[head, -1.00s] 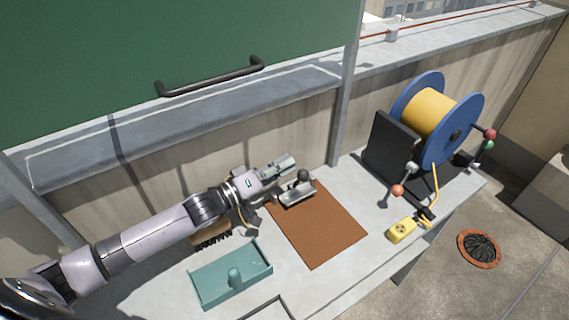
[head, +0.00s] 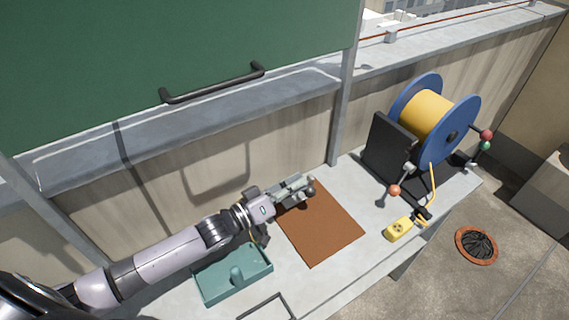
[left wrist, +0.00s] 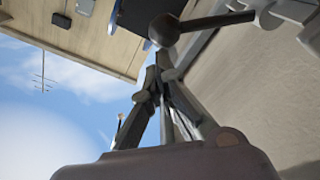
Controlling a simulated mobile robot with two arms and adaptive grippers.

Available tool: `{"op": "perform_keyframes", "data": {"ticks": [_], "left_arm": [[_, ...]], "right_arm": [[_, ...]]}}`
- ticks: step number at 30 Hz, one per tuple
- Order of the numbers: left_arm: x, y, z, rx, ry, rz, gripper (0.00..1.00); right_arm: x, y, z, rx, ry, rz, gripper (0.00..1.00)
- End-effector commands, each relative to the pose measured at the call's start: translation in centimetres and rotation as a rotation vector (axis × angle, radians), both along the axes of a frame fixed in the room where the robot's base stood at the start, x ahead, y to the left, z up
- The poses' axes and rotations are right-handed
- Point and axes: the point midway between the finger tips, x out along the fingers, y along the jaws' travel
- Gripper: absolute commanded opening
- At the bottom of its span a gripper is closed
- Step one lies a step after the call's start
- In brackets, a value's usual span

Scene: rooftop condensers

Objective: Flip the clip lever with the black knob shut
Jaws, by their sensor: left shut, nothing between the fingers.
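The black knob (head: 311,181) of the clip lever shows at the tip of my left gripper (head: 304,184), over the back corner of the brown mat. My gripper and wrist hide most of the clip in the head view. In the left wrist view the round dark knob (left wrist: 165,30) is large, on a rod (left wrist: 215,21) running right, just beyond the fingertips of my left gripper (left wrist: 160,62). The fingers are together with nothing between them. I cannot tell whether they touch the knob. My right gripper is not in view.
The brown mat (head: 325,230) lies bare on the grey bench. A teal tray (head: 233,289) is at its left. A yellow box (head: 398,229) and a blue cable reel (head: 467,112) with yellow winding stand right. A green panel (head: 180,50) with a handle rises behind.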

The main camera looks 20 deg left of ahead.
Motion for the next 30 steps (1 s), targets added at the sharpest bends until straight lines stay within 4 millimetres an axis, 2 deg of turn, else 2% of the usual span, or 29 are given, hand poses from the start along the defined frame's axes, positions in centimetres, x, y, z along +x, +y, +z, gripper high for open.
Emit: {"op": "perform_keyframes", "data": {"ticks": [8,11,21,25,30], "left_arm": [[0.0,0.0,0.5,-0.001,-0.001,0.0,0.0],[0.0,0.0,1.8,-0.001,-0.003,-0.002,0.0],[0.0,0.0,8.1,0.001,-0.002,-0.001,0.0],[0.1,0.0,9.5,0.0,-0.001,-0.001,0.0],[0.0,0.0,10.0,0.0,0.0,0.0,0.0]], "right_arm": [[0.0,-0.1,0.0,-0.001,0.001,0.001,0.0],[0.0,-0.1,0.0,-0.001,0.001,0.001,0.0],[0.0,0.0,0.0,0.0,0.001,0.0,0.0],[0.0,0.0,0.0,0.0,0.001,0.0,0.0],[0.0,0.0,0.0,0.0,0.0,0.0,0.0]]}}
